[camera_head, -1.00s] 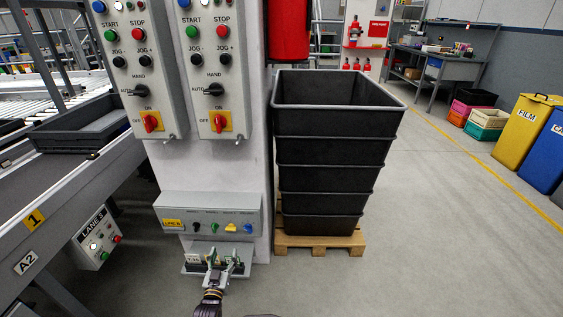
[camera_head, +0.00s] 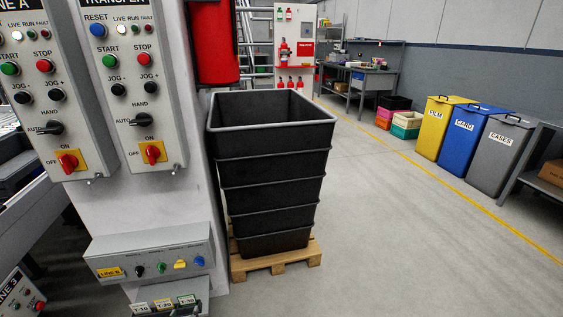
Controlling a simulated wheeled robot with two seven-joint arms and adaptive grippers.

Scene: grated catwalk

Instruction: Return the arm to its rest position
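Neither of my grippers is in view, and no part of my arms shows. The small tray with labelled tags (camera_head: 166,308) at the bottom edge is partly cut off by the frame. Above it is the grey connector box (camera_head: 150,257) with its yellow label and a row of coloured plugs or knobs. No gripper touches either of them in this view.
Two switch panels (camera_head: 127,97) hang on the white column (camera_head: 200,160). Stacked black bins (camera_head: 272,180) stand on a wooden pallet (camera_head: 275,262) beside it. The floor (camera_head: 400,240) between is clear.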

